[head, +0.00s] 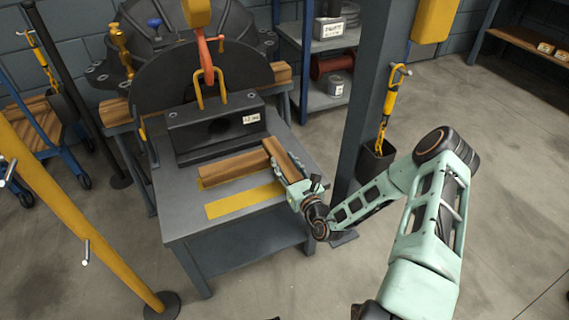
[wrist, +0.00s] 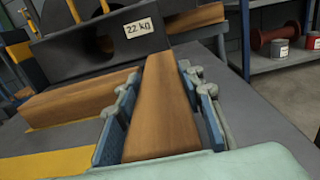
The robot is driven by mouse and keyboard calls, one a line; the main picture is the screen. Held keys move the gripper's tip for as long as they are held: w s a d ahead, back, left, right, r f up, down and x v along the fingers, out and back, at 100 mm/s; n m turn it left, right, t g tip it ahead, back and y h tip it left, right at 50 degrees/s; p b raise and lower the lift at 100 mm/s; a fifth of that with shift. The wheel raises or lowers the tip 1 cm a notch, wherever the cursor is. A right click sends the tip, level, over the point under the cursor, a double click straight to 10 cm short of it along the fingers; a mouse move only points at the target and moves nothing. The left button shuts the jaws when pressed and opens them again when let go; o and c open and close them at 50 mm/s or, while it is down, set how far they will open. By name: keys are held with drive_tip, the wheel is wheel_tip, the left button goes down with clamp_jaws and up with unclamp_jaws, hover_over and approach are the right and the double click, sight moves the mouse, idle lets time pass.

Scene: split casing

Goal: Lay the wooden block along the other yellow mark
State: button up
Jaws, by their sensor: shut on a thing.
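My gripper (head: 288,170) is at the right side of the grey workbench and is shut on a wooden block (head: 280,153). In the wrist view, this block (wrist: 164,105) stands out lengthwise between the two blue-padded fingers (wrist: 160,125). A second wooden block (head: 228,166) lies along the farther yellow mark, left of the held one; it also shows in the wrist view (wrist: 75,102). The nearer yellow mark (head: 243,200) is bare and lies left of my gripper. I cannot tell whether the held block touches the bench or the second block.
A dark casing part labelled 22 kg (head: 215,130) sits at the back of the bench (head: 185,215), under an orange hook (head: 203,50). A grey post (head: 370,90) stands right of the bench. The bench's front left is clear.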

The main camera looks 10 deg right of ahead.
drive_tip(key=o, duration=1.4)
drive_tip(key=shift+f, duration=0.1)
drive_tip(key=shift+o, duration=0.2)
